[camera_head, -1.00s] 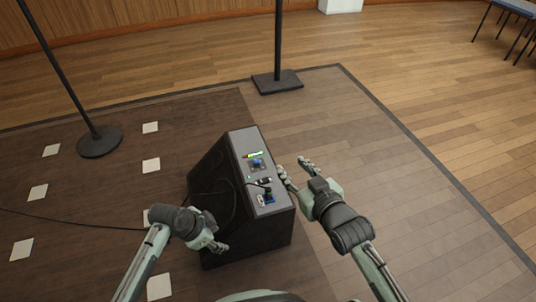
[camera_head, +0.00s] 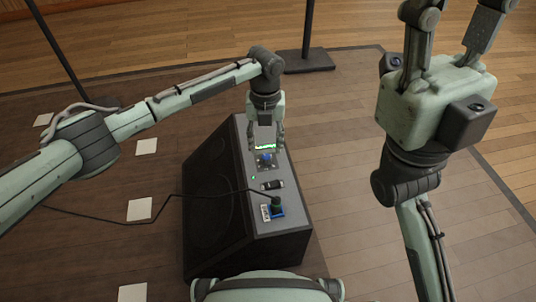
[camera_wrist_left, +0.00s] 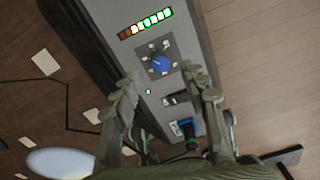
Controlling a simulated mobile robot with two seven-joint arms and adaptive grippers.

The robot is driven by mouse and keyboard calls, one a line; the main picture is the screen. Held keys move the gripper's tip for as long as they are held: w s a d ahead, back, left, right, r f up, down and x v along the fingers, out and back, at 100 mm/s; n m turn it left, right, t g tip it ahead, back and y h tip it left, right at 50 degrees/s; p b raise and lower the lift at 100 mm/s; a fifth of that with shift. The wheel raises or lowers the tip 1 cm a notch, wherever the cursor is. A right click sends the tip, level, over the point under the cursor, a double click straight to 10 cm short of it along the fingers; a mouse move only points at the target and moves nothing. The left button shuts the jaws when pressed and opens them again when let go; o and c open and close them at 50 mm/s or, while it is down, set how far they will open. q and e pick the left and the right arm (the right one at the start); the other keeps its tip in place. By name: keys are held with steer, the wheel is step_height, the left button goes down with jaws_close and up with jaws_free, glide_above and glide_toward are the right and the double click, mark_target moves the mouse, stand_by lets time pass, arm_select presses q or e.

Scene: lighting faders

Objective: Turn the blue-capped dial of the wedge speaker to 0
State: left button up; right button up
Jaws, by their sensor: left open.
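The wedge speaker (camera_head: 215,205) stands on the floor, its grey control panel facing up. The blue-capped dial (camera_head: 266,157) sits near the panel's far end; it also shows in the left wrist view (camera_wrist_left: 160,63). Small pale marks ring it, too small to read. My left gripper (camera_head: 266,147) is open above that end of the panel. In the left wrist view its fingers (camera_wrist_left: 166,78) are spread, with the dial ahead between and beyond the tips, apart from them. My right gripper (camera_head: 455,30) is raised at the upper right, fingers apart and empty, their tips partly cut off.
A level bar (camera_wrist_left: 146,23) beside the dial shows red, yellow and green. A black rocker switch (camera_head: 272,184) and a blue socket (camera_head: 276,211) with a plugged cable lie nearer. Stand bases (camera_head: 308,61) stand behind. Floor to the right is clear.

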mark_target(266, 156)
arm_select(q)
step_height(266, 156, down, 4)
steer(key=shift+f+b, duration=0.2)
steer(key=shift+b, duration=0.35)
steer(key=shift+c, duration=0.6)
jaws_close()
